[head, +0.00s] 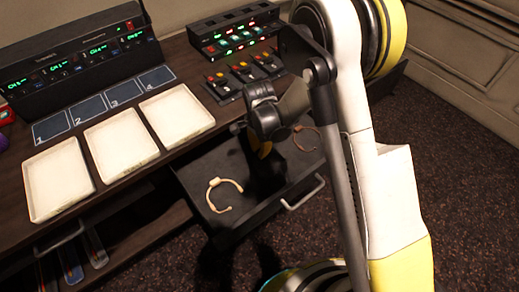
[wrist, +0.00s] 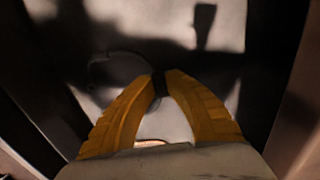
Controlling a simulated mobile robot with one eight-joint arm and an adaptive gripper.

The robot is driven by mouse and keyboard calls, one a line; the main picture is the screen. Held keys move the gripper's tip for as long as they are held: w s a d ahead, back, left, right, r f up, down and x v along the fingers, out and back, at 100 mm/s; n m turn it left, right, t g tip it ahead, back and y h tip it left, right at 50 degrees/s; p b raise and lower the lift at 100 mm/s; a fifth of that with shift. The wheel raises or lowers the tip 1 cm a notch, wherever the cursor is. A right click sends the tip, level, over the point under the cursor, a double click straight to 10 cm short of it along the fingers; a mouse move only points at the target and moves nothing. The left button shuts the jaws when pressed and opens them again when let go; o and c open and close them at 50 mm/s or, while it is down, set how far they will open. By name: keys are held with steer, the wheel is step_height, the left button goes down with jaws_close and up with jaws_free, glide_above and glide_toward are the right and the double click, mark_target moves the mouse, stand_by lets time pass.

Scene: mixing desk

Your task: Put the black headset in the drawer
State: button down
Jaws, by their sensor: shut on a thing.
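My gripper (head: 262,150) points down over the open drawer (head: 240,222), with its yellow fingers partly hidden by my arm. In the wrist view the fingertips (wrist: 160,80) are closed on a small dark piece of the black headset (wrist: 160,88). A thin dark curved band (wrist: 98,70) shows to the left of the fingertips. In the head view the black headset is hard to make out against the dark drawer and shadow. I cannot tell whether it touches the drawer floor.
A cream headset (head: 222,194) lies in the drawer left of my gripper, and a brown headset (head: 304,139) lies to the right. On the desk are three white trays (head: 120,146), numbered pads (head: 88,106) and mixing consoles (head: 236,36).

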steer(key=shift+f, duration=0.5)
stand_by(0.3)
steer(key=c, duration=0.9)
jaws_free()
steer(key=shift+c, duration=0.2)
steer(key=shift+r+p, duration=2)
steer(key=shift+r, duration=1.5)
steer(key=shift+r, duration=0.1)
